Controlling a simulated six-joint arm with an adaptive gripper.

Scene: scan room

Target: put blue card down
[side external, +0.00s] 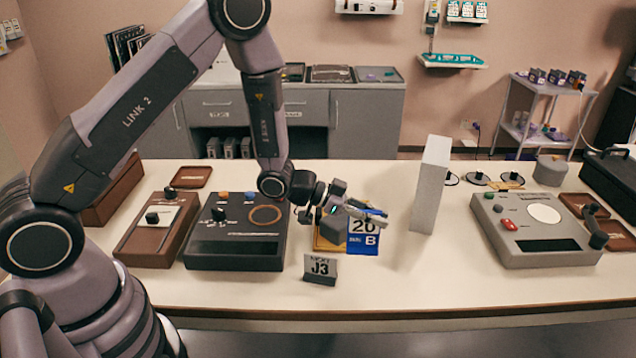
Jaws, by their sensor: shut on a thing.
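The blue card (363,239), marked "20" and "B", hangs upright from the fingers of my gripper (368,217). My gripper is shut on its top edge. The card is at the middle of the table, in front of an orange-brown base (325,243) that carries a dark grey block; it partly covers that base. I cannot tell whether the card's lower edge touches anything.
A tall light grey block (430,185) stands just right of my gripper. A dark console (237,240) is to the left and a grey device (535,229) to the right. The table (430,280) is clear in front of the tall block.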

